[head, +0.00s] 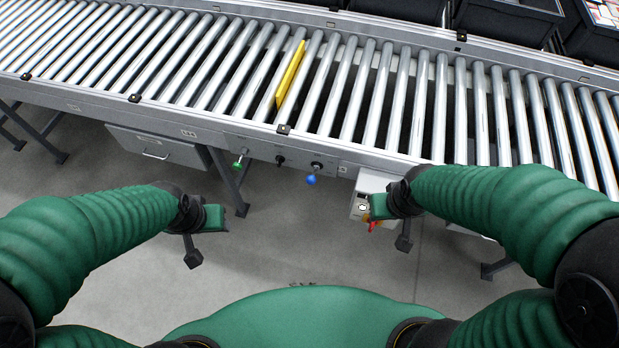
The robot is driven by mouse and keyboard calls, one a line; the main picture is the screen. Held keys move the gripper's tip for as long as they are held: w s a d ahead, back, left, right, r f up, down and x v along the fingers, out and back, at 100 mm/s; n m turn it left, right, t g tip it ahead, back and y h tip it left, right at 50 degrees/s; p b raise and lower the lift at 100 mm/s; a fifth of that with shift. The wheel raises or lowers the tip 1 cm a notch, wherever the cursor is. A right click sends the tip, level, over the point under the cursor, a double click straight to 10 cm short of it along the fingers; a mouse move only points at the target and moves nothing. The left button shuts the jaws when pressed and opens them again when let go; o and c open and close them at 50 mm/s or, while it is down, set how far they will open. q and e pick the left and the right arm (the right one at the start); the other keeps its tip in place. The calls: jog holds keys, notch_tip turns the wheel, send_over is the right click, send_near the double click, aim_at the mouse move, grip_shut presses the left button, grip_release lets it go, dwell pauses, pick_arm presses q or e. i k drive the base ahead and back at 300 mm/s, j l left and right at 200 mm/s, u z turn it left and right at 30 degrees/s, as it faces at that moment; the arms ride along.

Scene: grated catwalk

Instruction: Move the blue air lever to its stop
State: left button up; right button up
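The blue lever (311,180) is a small round blue knob on a short stem, on the front rail of the roller conveyor, right of centre. My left gripper (203,238) is below and left of it, apart from the rail. Its two finger parts stand apart with nothing between them. My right gripper (391,225) is below and right of the lever, with its finger parts also apart and empty. Neither gripper touches the lever. The lever's stop cannot be made out.
A green-knobbed lever (238,165) and a black knob (280,160) sit left of the blue one. A grey control box (366,190) with a red-and-yellow switch (374,224) hangs near my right gripper. A yellow plate (290,72) stands between rollers. A grey drawer (155,147) hangs left.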

aim_at(311, 180)
jog(key=k+u, duration=0.2)
jog(key=u, duration=0.3)
jog(key=k+u, duration=0.2)
jog(key=u, duration=0.3)
